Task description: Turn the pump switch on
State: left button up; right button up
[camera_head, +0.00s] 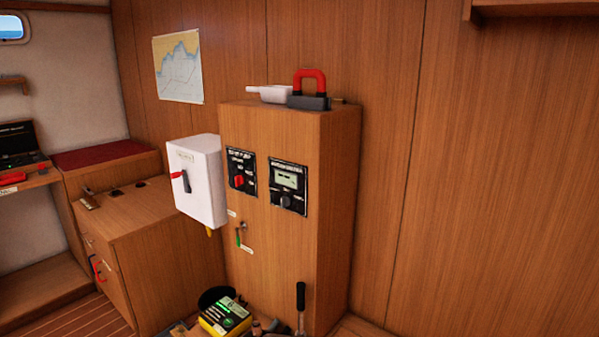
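A tall wooden cabinet (300,250) stands in the middle of the view. Its front carries a black panel (234,160) with a red switch (239,181), and beside it a second black panel (277,205) with a pale display (287,180) and a dark round knob (286,200). A white box (207,180) on the cabinet's left has a red and black lever (187,182). The labels are too small to read, so I cannot tell which control is the pump switch, or its setting. Neither of my grippers is in view.
A small green-handled lever (238,238) sits lower on the cabinet. On top are a white scoop-like item (272,94) and a dark block with a red handle (309,90). A yellow-black box (225,316) and an upright black handle (300,298) stand at its foot. A low wooden locker (165,255) is left.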

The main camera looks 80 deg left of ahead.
aim_at(238, 180)
jog(key=u, duration=3.15)
